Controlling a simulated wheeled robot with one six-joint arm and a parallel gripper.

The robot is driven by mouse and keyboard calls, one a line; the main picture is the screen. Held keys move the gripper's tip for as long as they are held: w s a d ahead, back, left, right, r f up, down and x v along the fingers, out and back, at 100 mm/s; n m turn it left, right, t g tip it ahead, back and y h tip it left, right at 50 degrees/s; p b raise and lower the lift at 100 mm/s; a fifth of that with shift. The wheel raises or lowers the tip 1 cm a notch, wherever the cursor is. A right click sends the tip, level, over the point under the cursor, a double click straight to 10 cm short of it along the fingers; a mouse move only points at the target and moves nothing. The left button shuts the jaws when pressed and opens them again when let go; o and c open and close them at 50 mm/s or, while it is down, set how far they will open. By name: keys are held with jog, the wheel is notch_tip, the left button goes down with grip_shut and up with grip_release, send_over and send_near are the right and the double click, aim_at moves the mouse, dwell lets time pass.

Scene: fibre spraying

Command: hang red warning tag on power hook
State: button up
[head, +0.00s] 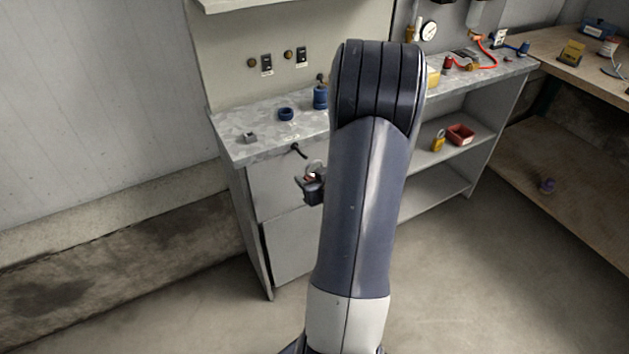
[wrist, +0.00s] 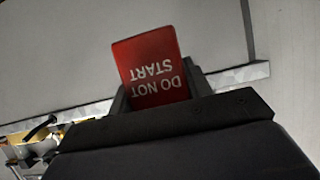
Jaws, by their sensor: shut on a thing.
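The red warning tag (wrist: 150,65) fills the middle of the wrist view, its "DO NOT START" lettering upside down. My gripper (wrist: 160,92) is shut on the tag's lower part in that view. In the head view my gripper (head: 313,190) is small, in front of the cabinet and below its top, partly hidden by my arm. Only a bit of red shows there. Two brass-coloured round pegs stick out of the back panel beside black switch plates, a left peg (head: 252,62) and a right peg (head: 288,54). I cannot tell which one is the power hook.
The metal worktop (head: 240,150) holds a small grey block (head: 249,137), a blue ring (head: 286,114) and a blue cylinder (head: 320,97). A black handle (head: 298,150) juts from the cabinet front. A red bin (head: 461,134) and yellow padlock (head: 438,141) sit on the shelf. My arm hides the worktop's middle.

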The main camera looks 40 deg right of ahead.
jog(key=shift+w+d+f, duration=0.1)
jog(key=shift+w+d, duration=0.15)
jog(key=shift+w, duration=0.75)
jog(key=shift+w+d+f, duration=0.1)
jog(key=shift+w+d, duration=0.1)
jog(key=shift+w, duration=0.85)
jog(key=shift+w+d+f, duration=0.1)
jog(key=shift+w+d, duration=0.15)
jog(key=shift+w, duration=0.75)
jog(key=shift+w+f+b, duration=0.2)
jog(key=shift+w+b, duration=0.05)
jog(key=shift+b, duration=0.1)
jog(key=shift+f+b, duration=0.2)
jog(key=shift+b, duration=0.1)
jog(key=o, duration=1.1)
jog(key=shift+s+a+r, duration=0.2)
jog(key=shift+s+a, duration=0.1)
jog(key=shift+s, duration=0.25)
jog(key=p+v, duration=0.1)
jog(key=v, duration=0.9)
jog(key=shift+d+r, duration=0.2)
send_near(295, 163)
jog(key=x, duration=0.5)
jog(key=shift+w+b, duration=0.2)
jog(key=shift+b, duration=0.2)
